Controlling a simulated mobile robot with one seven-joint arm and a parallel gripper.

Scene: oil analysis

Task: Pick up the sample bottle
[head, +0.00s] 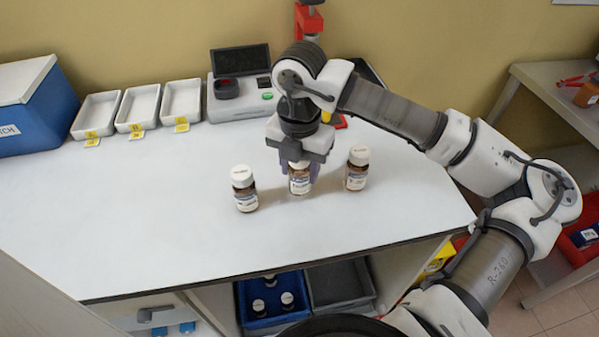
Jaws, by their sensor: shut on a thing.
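Three brown sample bottles with white caps and white labels stand in a row on the white bench (150,225). My gripper (300,168) points down over the middle sample bottle (299,183) and is shut on it around its cap and upper part. The bottle is upright, and I cannot tell whether it touches the bench. The left bottle (244,190) and the right bottle (357,169) stand upright close on either side, apart from my gripper.
Three white trays (140,105) with yellow tags and a grey instrument (240,88) with a dark screen stand along the back. A blue cooler box (35,108) is at the far left. Below the bench is a blue bin (245,318) with bottles. The bench's front left is clear.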

